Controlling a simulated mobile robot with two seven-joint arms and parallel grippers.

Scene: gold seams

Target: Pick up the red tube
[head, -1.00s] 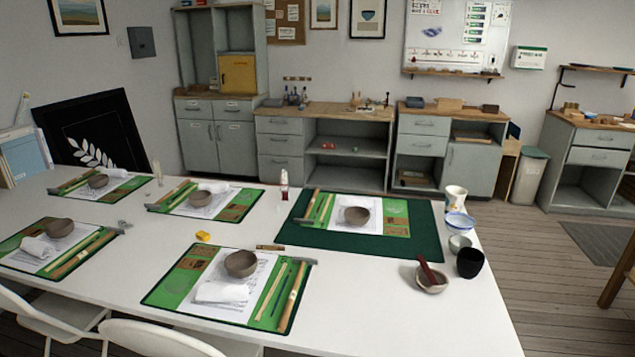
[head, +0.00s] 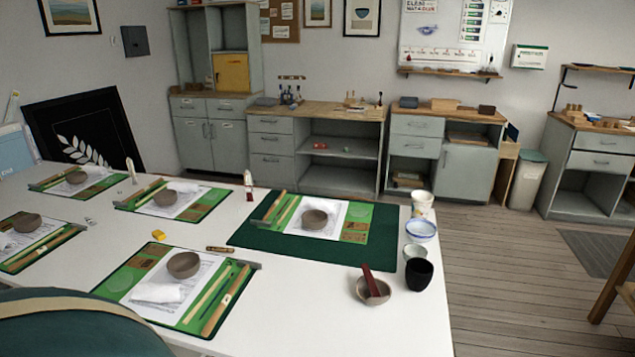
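A small upright tube with a pale body and red near its base (head: 248,188) stands on the white table (head: 300,320), at the far edge behind the green mat. A small red item (head: 320,145) also lies on the open shelf of the grey cabinet at the back wall. It is too small to tell whether it is a tube. A dark red stick (head: 371,281) leans in a small bowl (head: 373,294) at the table's right front. Neither of my grippers is in view.
Several green place mats with bowls and tools cover the table. A white vase (head: 422,203), a blue-rimmed bowl (head: 421,232) and a black cup (head: 419,274) stand along its right edge. Wooden floor (head: 500,260) right of the table is clear.

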